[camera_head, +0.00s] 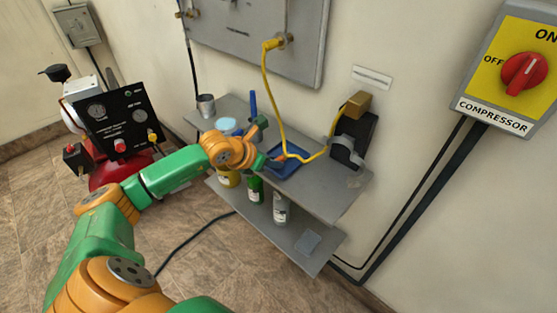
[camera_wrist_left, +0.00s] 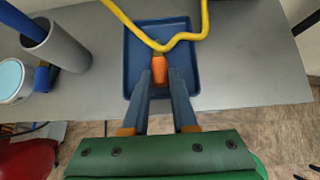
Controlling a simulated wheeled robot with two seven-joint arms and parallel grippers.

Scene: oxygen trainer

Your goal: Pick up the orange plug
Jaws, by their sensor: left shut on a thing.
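The orange plug (camera_wrist_left: 159,63) sits over the blue tray (camera_wrist_left: 187,45) on the grey shelf, between the fingertips of my left gripper (camera_wrist_left: 161,80). The gripper is shut on the plug. In the head view, the orange plug (camera_head: 283,157) is small and partly hidden by my left gripper (camera_head: 267,161), which reaches in over the near side of the blue tray (camera_head: 292,170). A yellow hose (camera_head: 266,85) runs from the wall panel down toward the plug. My right gripper is not in view.
A grey cup with a blue item (camera_wrist_left: 55,48) and a white tub (camera_wrist_left: 12,80) stand left of the tray. A black device (camera_head: 352,133) stands on the shelf at right. Bottles (camera_head: 280,208) occupy the lower shelf. A black gauge box (camera_head: 120,122) stands at left.

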